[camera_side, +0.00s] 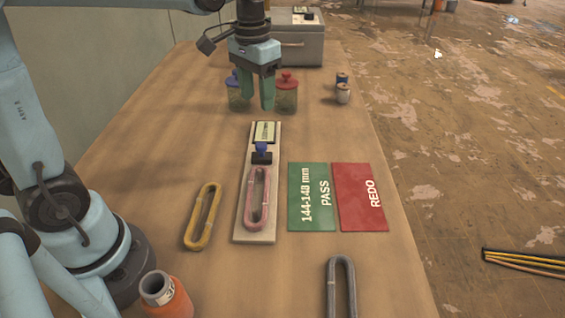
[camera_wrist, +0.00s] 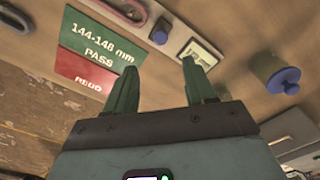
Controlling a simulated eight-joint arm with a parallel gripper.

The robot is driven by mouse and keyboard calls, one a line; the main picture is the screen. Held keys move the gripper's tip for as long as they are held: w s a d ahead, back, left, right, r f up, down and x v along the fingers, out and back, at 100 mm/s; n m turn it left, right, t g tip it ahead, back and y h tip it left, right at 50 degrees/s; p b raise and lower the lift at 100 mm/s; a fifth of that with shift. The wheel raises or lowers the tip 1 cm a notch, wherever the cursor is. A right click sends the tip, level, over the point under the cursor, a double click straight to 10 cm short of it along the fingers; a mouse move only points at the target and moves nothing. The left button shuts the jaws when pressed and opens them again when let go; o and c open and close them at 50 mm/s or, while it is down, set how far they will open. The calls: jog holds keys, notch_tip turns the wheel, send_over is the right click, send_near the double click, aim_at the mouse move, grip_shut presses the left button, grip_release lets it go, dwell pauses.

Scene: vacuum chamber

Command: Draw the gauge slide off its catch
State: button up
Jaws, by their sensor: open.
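The gauge is a pale board (camera_side: 244,225) on the table in the side view. Its slide (camera_side: 262,158) is a dark block with a blue knob (camera_side: 262,148), just below a small display (camera_side: 264,132). A pink loop (camera_side: 257,200) lies on the board below the slide. In the wrist view the blue knob (camera_wrist: 160,33) and the display (camera_wrist: 201,54) show beyond the fingertips. My gripper (camera_side: 260,103) is open and empty, pointing down above the table behind the board; its green fingers also show in the wrist view (camera_wrist: 157,70). I cannot make out the catch.
A green PASS mat (camera_side: 300,215) and red REDO mat (camera_side: 352,185) lie right of the board. A yellow loop (camera_side: 190,238) lies left, a grey loop (camera_side: 330,290) in front. Jars with blue (camera_side: 236,97) and red (camera_side: 287,98) lids stand near my gripper.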

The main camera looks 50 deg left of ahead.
aim_at(261, 144)
notch_tip(261, 144, down, 12)
jog(key=shift+w+f, duration=0.1)
jog(key=shift+w, duration=0.05)
dwell(0.6)
grip_shut()
dwell(0.3)
